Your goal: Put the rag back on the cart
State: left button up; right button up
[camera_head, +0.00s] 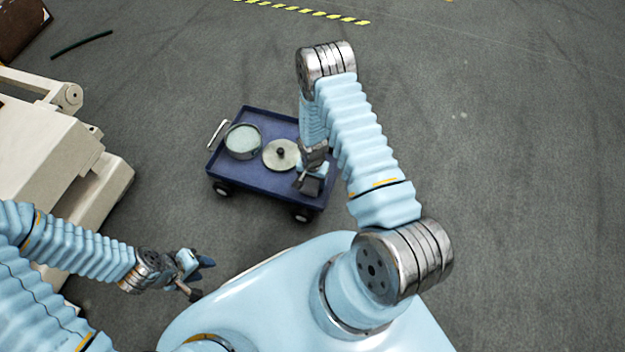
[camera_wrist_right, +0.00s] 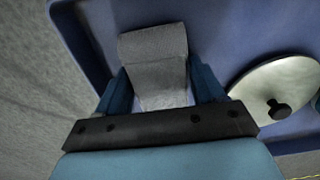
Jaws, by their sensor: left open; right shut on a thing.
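The cart (camera_head: 262,176) is a low dark blue trolley with a raised rim, black wheels and a pale handle at its left end. The rag (camera_wrist_right: 155,62) is a grey folded cloth between the fingers of my right gripper (camera_wrist_right: 160,95), over the cart's corner area in the wrist view. In the head view the rag (camera_head: 311,186) shows as a dark grey patch at the cart's right end, below my right gripper (camera_head: 308,178). I cannot tell whether the rag touches the cart's surface. My left gripper (camera_head: 200,276) is open and empty, left of my base and away from the cart.
On the cart stand a round metal pot (camera_head: 242,141) and a round lid (camera_head: 281,155) with a black knob, just left of the rag. A beige machine (camera_head: 60,150) stands at the left. Grey floor (camera_head: 500,150) is free to the right.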

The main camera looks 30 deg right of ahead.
jog(key=o, duration=1)
jog(key=shift+r, duration=0.2)
notch_tip(320, 180, up, 11)
jog(key=p, duration=0.2)
jog(key=s+a+r+n+t+y, duration=0.1)
jog(key=s+a+r+n+y, duration=0.1)
jog(key=s+a+n, duration=0.5)
jog(key=s+a+y, duration=0.1)
jog(key=s+a, duration=0.5)
jog(key=a, duration=0.2)
jog(key=shift+s+a+r+n+y, duration=0.2)
jog(key=shift+s+r+n+y, duration=0.1)
jog(key=shift+n+y, duration=0.1)
